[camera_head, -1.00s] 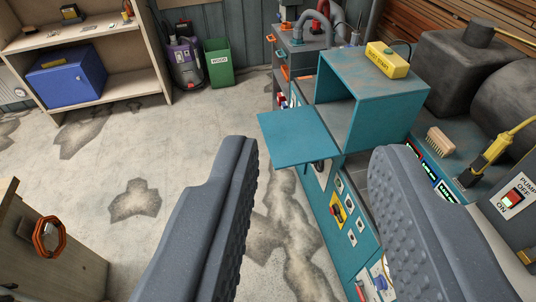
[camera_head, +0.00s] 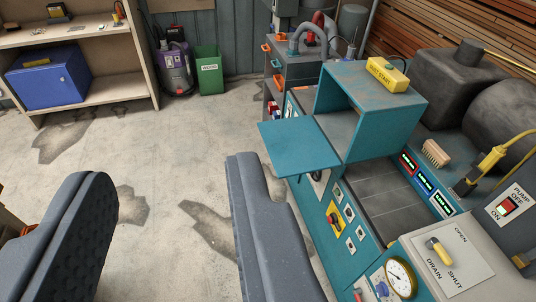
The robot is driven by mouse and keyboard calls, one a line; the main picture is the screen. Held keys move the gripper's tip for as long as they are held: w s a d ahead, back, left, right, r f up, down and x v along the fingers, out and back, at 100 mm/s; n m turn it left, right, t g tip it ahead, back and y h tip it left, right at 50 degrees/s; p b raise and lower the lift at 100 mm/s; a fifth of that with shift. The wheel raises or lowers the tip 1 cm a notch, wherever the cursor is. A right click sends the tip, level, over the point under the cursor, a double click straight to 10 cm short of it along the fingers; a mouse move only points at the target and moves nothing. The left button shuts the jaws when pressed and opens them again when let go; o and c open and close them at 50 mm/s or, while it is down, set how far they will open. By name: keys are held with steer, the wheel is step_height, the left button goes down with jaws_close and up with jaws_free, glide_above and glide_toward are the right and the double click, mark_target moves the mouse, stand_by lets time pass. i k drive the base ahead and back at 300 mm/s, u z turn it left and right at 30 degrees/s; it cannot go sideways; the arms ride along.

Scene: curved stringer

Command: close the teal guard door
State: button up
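The teal guard door (camera_head: 299,147) is a flat teal panel. It stands swung out to the left of the teal guard box (camera_head: 384,127), whose front is open so that its inside shows. My gripper (camera_head: 170,180) is open and empty, with its two dark grey padded fingers wide apart in the lower left and lower middle. The right finger is below the door in the picture and appears apart from it. The door's lower edge and hinge are partly hard to make out.
The machine's teal cabinet carries a yellow switch plate (camera_head: 336,215), a gauge (camera_head: 400,278) and a drain lever (camera_head: 438,250). A yellow box (camera_head: 387,73) sits on the guard. A brush (camera_head: 436,153) lies on the right. Open floor (camera_head: 185,140) lies to the left.

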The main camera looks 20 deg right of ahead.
mark_target(296, 146)
steer(key=u, duration=0.05)
steer(key=i, duration=1)
steer(key=z, duration=0.05)
